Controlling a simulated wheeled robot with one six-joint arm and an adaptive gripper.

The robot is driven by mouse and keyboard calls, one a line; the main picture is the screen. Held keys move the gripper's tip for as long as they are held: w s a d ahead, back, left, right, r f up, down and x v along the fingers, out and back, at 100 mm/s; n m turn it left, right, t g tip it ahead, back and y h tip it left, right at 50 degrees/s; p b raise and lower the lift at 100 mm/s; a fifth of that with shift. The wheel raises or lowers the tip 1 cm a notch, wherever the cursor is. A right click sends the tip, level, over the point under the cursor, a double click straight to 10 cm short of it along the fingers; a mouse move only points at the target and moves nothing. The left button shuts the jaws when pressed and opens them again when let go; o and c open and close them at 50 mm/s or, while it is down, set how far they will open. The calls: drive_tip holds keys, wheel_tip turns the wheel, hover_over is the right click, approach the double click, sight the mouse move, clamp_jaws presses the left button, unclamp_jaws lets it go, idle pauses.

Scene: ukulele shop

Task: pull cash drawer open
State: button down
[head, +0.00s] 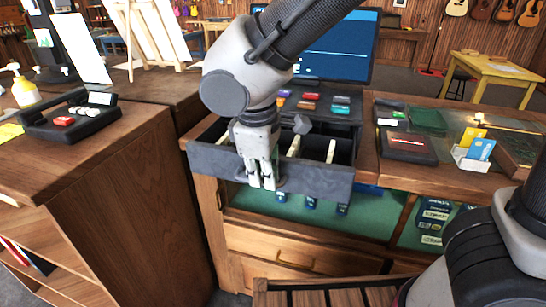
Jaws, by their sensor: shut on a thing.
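The dark grey cash drawer (318,181) is pulled out from the wooden counter in the head view. Its inside shows dark compartments with pale dividers. My gripper (264,183) points down at the drawer's front panel, left of its middle, and is shut on the drawer front or its handle. The fingers hide the exact place of the hold. My arm hides part of the drawer's left side and what stands behind it.
A screen (340,48) stands behind the drawer. A card holder (474,158) and a dark box (408,147) lie on the counter at right. At left, a card terminal (68,120) sits on another wooden counter. Below the drawer are a green shelf and a wooden drawer (290,250).

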drive_tip(key=s, duration=0.1)
drive_tip(key=s+a, duration=0.1)
drive_tip(key=shift+s, duration=0.4)
drive_tip(key=c, duration=1.8)
unclamp_jaws()
drive_tip(key=shift+c, duration=0.2)
wheel_tip(320, 180, up, 12)
drive_tip(key=s, duration=0.2)
drive_tip(key=shift+a, duration=0.25)
drive_tip(key=shift+a+f, duration=0.1)
